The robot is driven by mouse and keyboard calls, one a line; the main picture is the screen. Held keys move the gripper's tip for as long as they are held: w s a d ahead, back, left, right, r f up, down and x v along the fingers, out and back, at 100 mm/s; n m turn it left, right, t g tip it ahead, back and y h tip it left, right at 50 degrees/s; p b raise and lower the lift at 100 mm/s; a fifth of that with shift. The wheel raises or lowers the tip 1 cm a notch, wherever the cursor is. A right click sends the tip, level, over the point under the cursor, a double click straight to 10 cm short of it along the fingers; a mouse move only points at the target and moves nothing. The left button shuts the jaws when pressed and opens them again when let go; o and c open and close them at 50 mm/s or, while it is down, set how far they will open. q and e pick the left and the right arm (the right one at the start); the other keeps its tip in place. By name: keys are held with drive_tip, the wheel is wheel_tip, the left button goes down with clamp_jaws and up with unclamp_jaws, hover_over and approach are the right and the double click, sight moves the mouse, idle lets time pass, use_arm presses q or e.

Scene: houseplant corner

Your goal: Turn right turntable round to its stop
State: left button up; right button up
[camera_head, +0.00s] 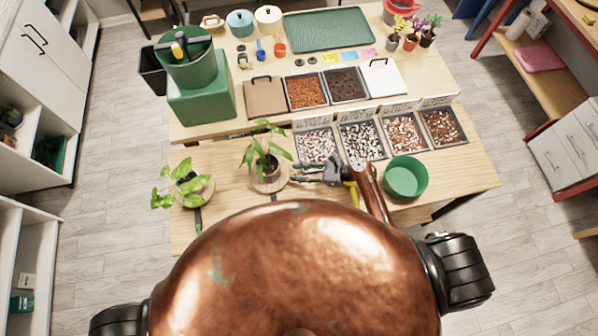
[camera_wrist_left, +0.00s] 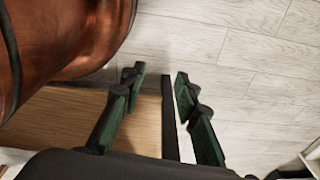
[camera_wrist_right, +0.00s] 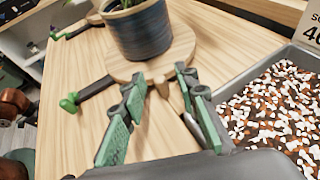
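The right turntable (camera_wrist_right: 178,50) is a round wooden disc bearing a blue-grey pot (camera_wrist_right: 145,30) with a leafy plant (camera_head: 263,150). A black bar with a green tip (camera_wrist_right: 70,101) reaches out from the disc's near left side. My right gripper (camera_head: 296,173) is at the disc's right edge. In the right wrist view its fingers (camera_wrist_right: 162,82) are apart, with a pale wooden piece between them; I cannot tell whether they touch it. My left gripper (camera_wrist_left: 160,88) is open and empty near the table's edge; it does not show in the head view.
The left turntable (camera_head: 207,188) holds another plant. Gravel trays (camera_head: 316,160) stand right of my right gripper, and a green bowl (camera_head: 405,178) stands near the front right. My copper body hides the table's front. Bare wood lies between the turntables.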

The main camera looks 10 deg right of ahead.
clamp_jaws()
idle(0.6)
